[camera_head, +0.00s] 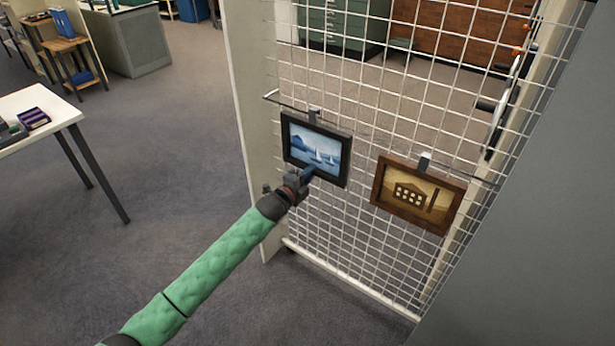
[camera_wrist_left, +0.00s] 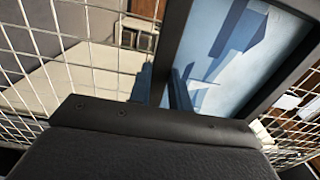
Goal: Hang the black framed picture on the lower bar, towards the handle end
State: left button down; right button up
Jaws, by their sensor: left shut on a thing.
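The black framed picture (camera_head: 331,133), a blue scene with white sailboats, is upright and slightly tilted in front of the wire mesh, near the left end of the lower bar (camera_head: 375,138). A grey hook (camera_head: 314,115) shows at its top edge; I cannot tell whether it rests on the bar. My left gripper (camera_head: 307,173) is shut on the frame's lower edge. The left wrist view shows the picture (camera_wrist_left: 232,50) close up at an angle, with the grip partly hidden. My right gripper is not in view.
A brown framed picture (camera_head: 417,194) with a building hangs on the bar to the right. Black handles (camera_head: 493,107) sit on the mesh panel's (camera_head: 350,250) right side post. A grey surface fills the lower right. A white table (camera_head: 40,108) stands left; the floor between is clear.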

pick_arm(q)
jog(key=shift+b+x, duration=0.45)
jog(key=shift+x, duration=0.95)
jog(key=shift+w+d+r, duration=0.25)
jog(key=shift+w+r, duration=0.05)
jog(key=shift+r, duration=0.05)
dwell(0.5)
jog(key=shift+f, duration=0.4)
jog(key=shift+s+f+b, duration=0.15)
jog(key=shift+f+b, duration=0.35)
jog(key=shift+f, duration=0.35)
jog(key=shift+f+b, duration=0.4)
jog(key=shift+f, duration=0.45)
dwell(0.5)
jog(key=c, duration=1.2)
grip_release()
jog(key=shift+a+f, duration=0.1)
jog(key=shift+f, duration=0.05)
jog(key=shift+c, duration=0.2)
